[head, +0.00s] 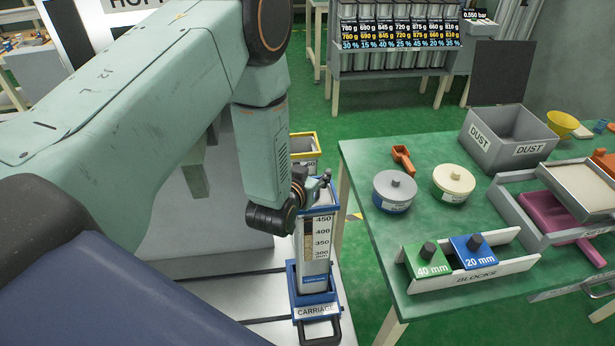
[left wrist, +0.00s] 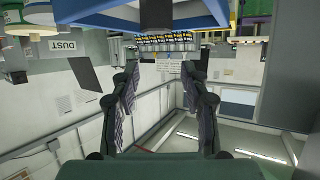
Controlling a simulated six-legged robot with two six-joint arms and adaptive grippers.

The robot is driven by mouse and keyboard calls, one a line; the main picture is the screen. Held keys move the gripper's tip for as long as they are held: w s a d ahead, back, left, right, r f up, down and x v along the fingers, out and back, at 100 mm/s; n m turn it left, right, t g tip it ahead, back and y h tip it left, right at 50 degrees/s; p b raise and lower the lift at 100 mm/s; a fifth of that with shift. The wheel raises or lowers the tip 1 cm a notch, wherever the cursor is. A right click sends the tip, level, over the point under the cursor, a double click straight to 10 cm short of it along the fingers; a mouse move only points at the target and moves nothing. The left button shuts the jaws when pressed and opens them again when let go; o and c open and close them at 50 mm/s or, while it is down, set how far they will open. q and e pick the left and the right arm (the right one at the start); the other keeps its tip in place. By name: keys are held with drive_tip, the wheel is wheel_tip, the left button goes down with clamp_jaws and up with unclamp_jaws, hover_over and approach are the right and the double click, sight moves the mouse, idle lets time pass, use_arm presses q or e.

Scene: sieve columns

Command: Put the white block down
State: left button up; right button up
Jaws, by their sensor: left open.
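I cannot make out a white block in either view. My left gripper (head: 312,188) is at the blue-rimmed top of a clear graduated column (head: 316,240). Its fingers are open with nothing between them in the left wrist view (left wrist: 160,95). The column stands upright in the blue carriage (head: 316,311), and greyish material shows inside it. A blue frame (left wrist: 140,14) fills the top of the left wrist view, close to the fingers. On the green table (head: 362,160), the tray marked BLOCKS (head: 474,277) holds a green 40 mm block (head: 427,261) and a blue 20 mm block (head: 472,252). My right gripper is not in view.
A yellow-rimmed container (head: 304,141) stands behind the column.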

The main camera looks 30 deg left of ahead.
use_arm(q)
drive_tip(key=shift+s+d+r+p, duration=0.15)
drive_tip(key=shift+s+r, duration=0.15)
drive_tip(key=shift+r, duration=0.15)
drive_tip(key=shift+s+a+r+p, duration=0.15)
drive_tip(key=shift+s+r, duration=0.1)
drive_tip(key=shift+r, duration=0.15)
drive_tip(key=v, duration=1.1)
drive_tip(key=s+d+f+g+h, duration=0.1)
drive_tip(key=s+d+f+g, duration=0.1)
drive_tip(key=s+f+g, duration=0.9)
drive_tip(key=s+f, duration=0.3)
drive_tip(key=s, duration=0.4)
drive_tip(key=s+d+f+m+g, duration=0.1)
drive_tip(key=s+f, duration=0.3)
drive_tip(key=s, duration=0.5)
drive_tip(key=shift+d+g+h+b, duration=0.2)
drive_tip(key=shift+g+h+b, duration=0.1)
drive_tip(key=shift+g, duration=0.4)
drive_tip(key=shift+f, duration=0.1)
wheel_tip(320, 180, down, 12)
drive_tip(key=b, duration=1.2)
drive_tip(key=shift+w, duration=0.1)
